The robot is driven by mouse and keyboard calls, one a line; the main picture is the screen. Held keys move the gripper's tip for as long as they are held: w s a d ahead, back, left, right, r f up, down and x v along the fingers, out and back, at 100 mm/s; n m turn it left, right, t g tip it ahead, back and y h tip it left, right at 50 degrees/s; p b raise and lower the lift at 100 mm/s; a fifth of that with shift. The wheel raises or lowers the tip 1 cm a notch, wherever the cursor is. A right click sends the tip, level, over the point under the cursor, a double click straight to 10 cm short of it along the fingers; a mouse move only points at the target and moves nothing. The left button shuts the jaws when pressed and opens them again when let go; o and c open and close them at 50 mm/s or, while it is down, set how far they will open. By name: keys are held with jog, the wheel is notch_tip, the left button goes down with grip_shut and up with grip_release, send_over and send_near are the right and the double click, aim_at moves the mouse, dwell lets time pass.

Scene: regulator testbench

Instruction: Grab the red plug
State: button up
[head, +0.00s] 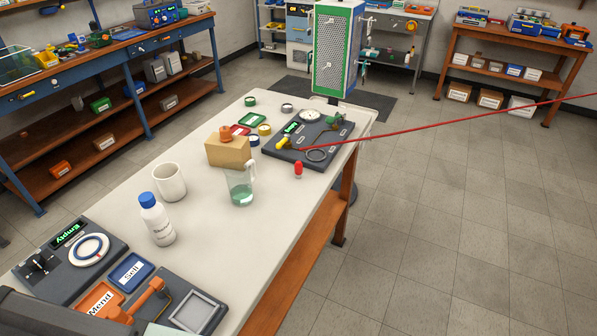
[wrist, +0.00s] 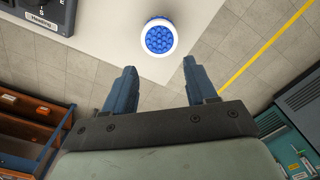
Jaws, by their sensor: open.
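The red plug (head: 298,170) looks like a small upright red piece with a paler lower part. It stands on the pale table top (head: 205,250), near the right edge, just in front of the dark regulator board (head: 290,157). My gripper (wrist: 160,75) shows only in the wrist view; its two blue fingers are apart with nothing between them. I cannot make out the red plug in the wrist view.
A thin red line (head: 450,123) runs from the board to the right picture edge. Floor right of the table is clear.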

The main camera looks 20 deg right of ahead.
jog(key=w+d+r+m, duration=0.1)
jog(key=w+d+m, duration=0.2)
jog(key=w+d, duration=1.15)
jog(key=w+d+m, duration=0.3)
jog(key=w+d, duration=0.9)
jog(key=w, duration=0.5)
jog(key=w+d+m, duration=0.1)
jog(key=w+d, duration=0.3)
jog(key=d, duration=0.3)
jog(key=w+d+m, duration=0.1)
jog(key=w+d, duration=0.3)
jog(key=d, duration=0.3)
jog(key=w+d+r+m, duration=0.1)
jog(key=w+d, duration=0.1)
jog(key=d, duration=0.6)
jog(key=w+d+m, duration=0.1)
jog(key=w+d, duration=0.1)
jog(key=d, duration=0.6)
jog(key=d+m, duration=0.2)
jog(key=d, duration=1.4)
jog(key=n, duration=1.2)
send_over(299, 163)
jog(key=f, duration=0.9)
jog(key=shift+w+d+f, duration=0.1)
jog(key=shift+w+f, duration=0.15)
jog(key=shift+f, duration=0.1)
jog(key=shift+s+f, duration=0.2)
jog(key=shift+f, duration=2.4)
